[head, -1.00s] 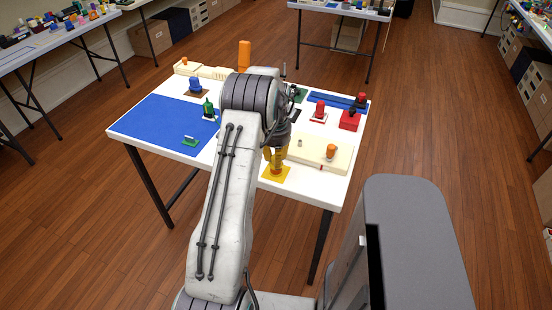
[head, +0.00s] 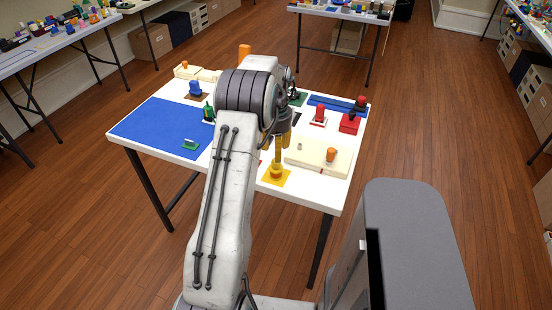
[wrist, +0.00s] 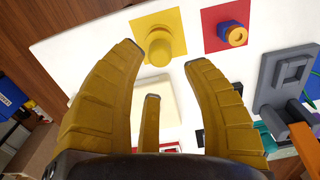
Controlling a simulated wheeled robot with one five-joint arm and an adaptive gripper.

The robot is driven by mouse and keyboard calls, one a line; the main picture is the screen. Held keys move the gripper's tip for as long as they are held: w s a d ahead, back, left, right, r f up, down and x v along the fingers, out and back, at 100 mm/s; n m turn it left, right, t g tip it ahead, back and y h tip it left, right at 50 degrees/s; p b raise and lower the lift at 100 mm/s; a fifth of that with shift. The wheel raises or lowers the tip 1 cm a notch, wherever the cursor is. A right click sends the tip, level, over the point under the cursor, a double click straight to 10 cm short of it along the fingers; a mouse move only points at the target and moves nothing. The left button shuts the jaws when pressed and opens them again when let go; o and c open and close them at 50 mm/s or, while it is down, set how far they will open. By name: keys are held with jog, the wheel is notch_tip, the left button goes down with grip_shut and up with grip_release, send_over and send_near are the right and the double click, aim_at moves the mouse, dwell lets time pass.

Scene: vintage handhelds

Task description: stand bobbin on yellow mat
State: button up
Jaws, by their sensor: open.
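The yellow bobbin (wrist: 157,54) stands upright on the yellow mat (wrist: 180,22) in the wrist view, seen from above. In the head view the bobbin (head: 276,171) is on the yellow mat (head: 266,180) near the table's front edge, partly behind my gripper. My gripper (head: 279,161) has yellow fingers and is just above and behind the bobbin in that view. In the wrist view my gripper (wrist: 163,62) is open, with its fingers spread and nothing between them. The bobbin appears just beyond the fingertips, apart from them.
A red mat (wrist: 211,43) with a blue-and-orange piece (wrist: 234,35) lies beside the yellow mat. A cream console (head: 305,158) with an orange piece (head: 331,155) is to the right. A large blue mat (head: 155,120) covers the table's left, and a red block (head: 349,124) stands at the right.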

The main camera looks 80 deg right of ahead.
notch_tip(320, 180, up, 6)
jog(key=shift+r, duration=0.15)
dwell(0.3)
